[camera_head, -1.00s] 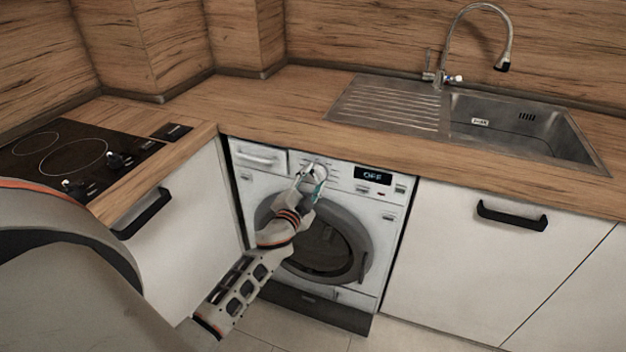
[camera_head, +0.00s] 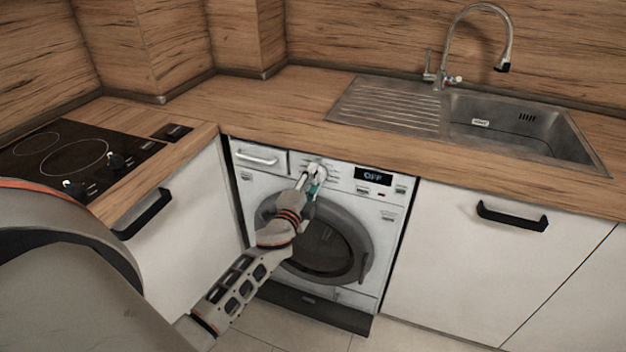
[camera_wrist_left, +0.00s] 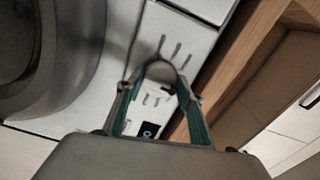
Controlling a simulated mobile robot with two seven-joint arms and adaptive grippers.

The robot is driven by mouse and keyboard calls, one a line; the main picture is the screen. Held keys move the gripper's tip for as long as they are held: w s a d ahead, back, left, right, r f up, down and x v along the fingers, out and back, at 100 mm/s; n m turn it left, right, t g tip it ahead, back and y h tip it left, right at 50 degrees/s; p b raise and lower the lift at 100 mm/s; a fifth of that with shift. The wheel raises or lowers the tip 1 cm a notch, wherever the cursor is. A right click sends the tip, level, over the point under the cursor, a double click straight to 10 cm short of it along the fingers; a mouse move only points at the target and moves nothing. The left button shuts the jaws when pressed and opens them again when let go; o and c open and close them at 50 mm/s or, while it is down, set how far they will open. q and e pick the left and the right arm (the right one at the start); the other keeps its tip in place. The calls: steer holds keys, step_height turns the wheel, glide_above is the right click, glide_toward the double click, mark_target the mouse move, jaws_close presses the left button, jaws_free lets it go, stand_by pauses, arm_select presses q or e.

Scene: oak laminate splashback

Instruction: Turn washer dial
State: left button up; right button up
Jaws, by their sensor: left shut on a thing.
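The washer (camera_head: 330,205) is built in under the counter, with a white front panel and a round grey door. Its display (camera_head: 373,176) reads OFF. The dial sits on the panel left of the display and is mostly hidden by my gripper in the head view; in the left wrist view the round dial (camera_wrist_left: 160,74) shows between the fingers. My left gripper (camera_head: 316,172) is at the panel, its teal-lined fingers (camera_wrist_left: 160,93) shut on the dial, one on each side. My right gripper is not in view.
The wooden counter edge (camera_head: 400,166) runs just above the panel. A detergent drawer (camera_head: 259,156) is left of the dial. A cooktop (camera_head: 70,155) is at the left, a sink (camera_head: 520,125) at the right. White cabinets (camera_head: 490,260) flank the washer.

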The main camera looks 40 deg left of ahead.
arm_select(q)
steer(key=o, duration=1.1)
steer(key=shift+s+d, duration=0.15)
steer(key=shift+s, duration=0.35)
steer(key=v, duration=1.1)
